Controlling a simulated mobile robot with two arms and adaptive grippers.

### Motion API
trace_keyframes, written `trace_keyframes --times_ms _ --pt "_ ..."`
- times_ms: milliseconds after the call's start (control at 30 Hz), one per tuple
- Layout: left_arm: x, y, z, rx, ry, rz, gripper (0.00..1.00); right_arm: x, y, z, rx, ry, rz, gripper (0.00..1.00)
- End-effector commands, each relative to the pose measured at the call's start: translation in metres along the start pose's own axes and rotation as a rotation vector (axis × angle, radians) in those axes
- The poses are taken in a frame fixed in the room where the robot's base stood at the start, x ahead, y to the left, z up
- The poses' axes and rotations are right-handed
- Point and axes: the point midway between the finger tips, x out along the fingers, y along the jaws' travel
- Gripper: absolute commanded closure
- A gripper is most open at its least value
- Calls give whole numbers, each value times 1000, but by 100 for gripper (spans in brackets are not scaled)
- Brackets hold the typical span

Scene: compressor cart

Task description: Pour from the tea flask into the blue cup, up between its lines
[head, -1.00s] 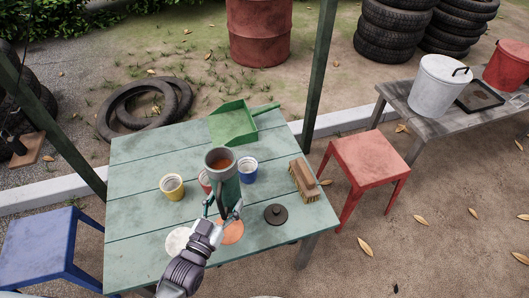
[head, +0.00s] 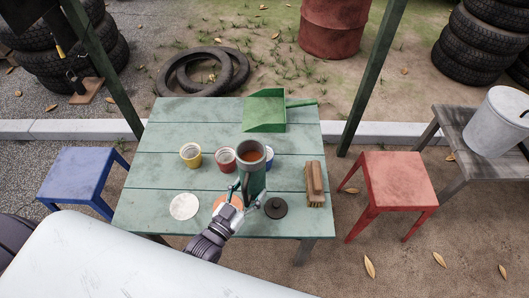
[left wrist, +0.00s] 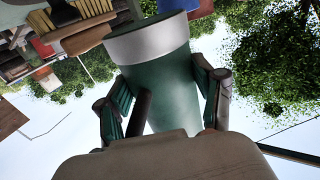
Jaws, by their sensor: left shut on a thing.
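The tea flask (head: 252,180) is a dark green cylinder with a grey rim and brown tea inside. My left gripper (head: 238,194) is shut on it and holds it upright, seemingly above the table. The flask also shows between the fingers in the left wrist view (left wrist: 172,85). The blue cup (head: 269,157) stands on the table behind the flask, which hides most of it; its lines and contents cannot be seen. My right gripper is not in view.
A yellow cup (head: 190,154) and a red cup (head: 225,160) stand left of the flask. A white disc (head: 184,206), an orange disc (head: 222,201), a dark lid (head: 275,208), a brush (head: 315,184) and a green dustpan (head: 265,110) are on the green table (head: 150,186).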

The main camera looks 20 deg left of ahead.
Motion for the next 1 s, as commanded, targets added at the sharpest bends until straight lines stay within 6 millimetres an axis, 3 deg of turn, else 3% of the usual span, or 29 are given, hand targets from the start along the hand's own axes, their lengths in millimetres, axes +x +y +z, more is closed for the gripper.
trace_keyframes --times_ms 167,533,1000 --pt "0 1 -2 -9 -19 1 100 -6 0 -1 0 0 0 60" --pt "-7 3 14 -66 -171 1 100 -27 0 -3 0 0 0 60" --pt "-13 5 16 -146 -388 1 100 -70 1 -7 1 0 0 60"
